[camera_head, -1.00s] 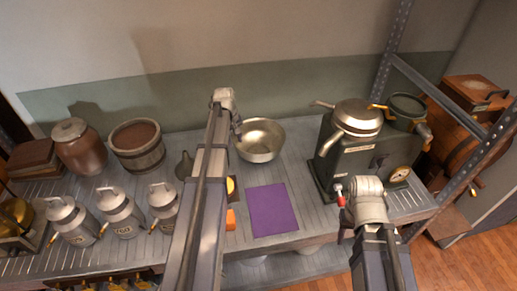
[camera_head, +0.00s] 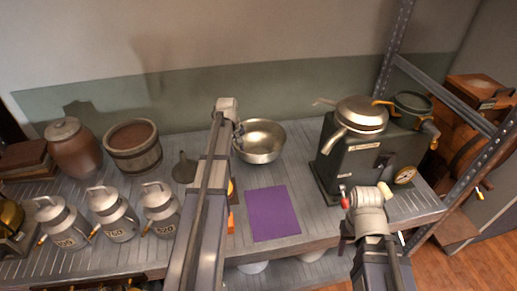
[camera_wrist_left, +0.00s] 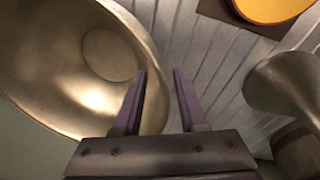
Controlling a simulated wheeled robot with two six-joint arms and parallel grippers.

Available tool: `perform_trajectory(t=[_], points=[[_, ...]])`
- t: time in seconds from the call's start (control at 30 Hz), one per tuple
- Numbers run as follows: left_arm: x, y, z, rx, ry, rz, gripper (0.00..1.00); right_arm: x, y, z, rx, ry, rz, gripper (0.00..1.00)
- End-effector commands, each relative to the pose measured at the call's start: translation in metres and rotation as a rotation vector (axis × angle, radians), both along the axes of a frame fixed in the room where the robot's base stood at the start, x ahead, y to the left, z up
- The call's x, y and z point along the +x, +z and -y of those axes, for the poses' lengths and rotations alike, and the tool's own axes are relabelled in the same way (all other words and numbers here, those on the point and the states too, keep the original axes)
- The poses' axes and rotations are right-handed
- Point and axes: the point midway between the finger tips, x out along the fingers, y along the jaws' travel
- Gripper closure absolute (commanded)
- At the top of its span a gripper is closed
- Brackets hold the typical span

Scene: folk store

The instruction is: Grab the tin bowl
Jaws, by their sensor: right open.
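The tin bowl (camera_head: 262,140) is a round, shiny metal bowl, upright near the back of the counter, right of my left arm. In the left wrist view the tin bowl (camera_wrist_left: 60,60) fills the left side. My left gripper (camera_head: 238,136) is at the bowl's left rim, partly hidden behind my arm. In the wrist view the left gripper (camera_wrist_left: 160,75) is open, one finger over the bowl's inside and the other outside, with the rim between them. I cannot tell whether they touch. My right gripper (camera_head: 346,198) is open, in front of the green machine.
A purple mat (camera_head: 272,213) lies in front of the bowl. A green machine (camera_head: 355,160) with a pan stands to the right. A funnel (camera_head: 184,168), a wooden bucket (camera_head: 134,146) and metal cans (camera_head: 112,212) stand to the left.

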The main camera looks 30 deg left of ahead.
Motion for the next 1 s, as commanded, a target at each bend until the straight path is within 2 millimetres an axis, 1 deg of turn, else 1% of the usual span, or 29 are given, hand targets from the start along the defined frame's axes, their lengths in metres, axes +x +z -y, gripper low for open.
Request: perform_trajectory(t=[0.03,0.37,1.0], points=[[0.0000,0.0002,0.0000,0.000,0.000,0.000,0.63,0.0000,0.0002,0.0000,0.000,0.000,0.000,0.50],[0.0000,0.0002,-0.0001,0.000,0.000,0.000,1.00,0.0000,0.0002,0.0000,0.000,0.000,0.000,0.50],[-0.0002,0.0000,-0.0009,0.002,0.001,-0.001,1.00,0.0000,0.0000,0.0000,0.000,0.000,0.000,0.50]])
